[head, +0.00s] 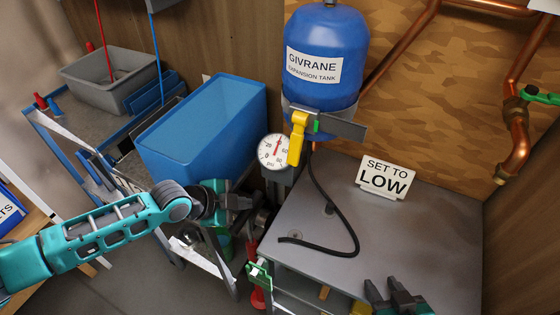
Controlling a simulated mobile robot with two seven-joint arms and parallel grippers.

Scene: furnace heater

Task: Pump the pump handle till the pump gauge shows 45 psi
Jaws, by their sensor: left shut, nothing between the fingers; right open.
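A round white psi gauge (273,151) with a red needle sits just below and left of the blue expansion tank (326,55). Its needle points nearly straight up; I cannot read an exact value. I cannot clearly make out the pump handle. A red upright part (257,298) shows low on the floor left of the grey cabinet, partly hidden. My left gripper (248,203) is shut and empty, below and left of the gauge, in front of the blue bin. My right gripper (389,287) is open and empty over the cabinet's front edge.
A blue bin (205,145) and a grey tub (110,75) stand on the cart at left. The grey cabinet top (410,235) holds a black hose (340,215) and a "SET TO LOW" sign (386,177). A yellow lever (298,135) hangs below the tank. Copper pipes (515,110) run at right.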

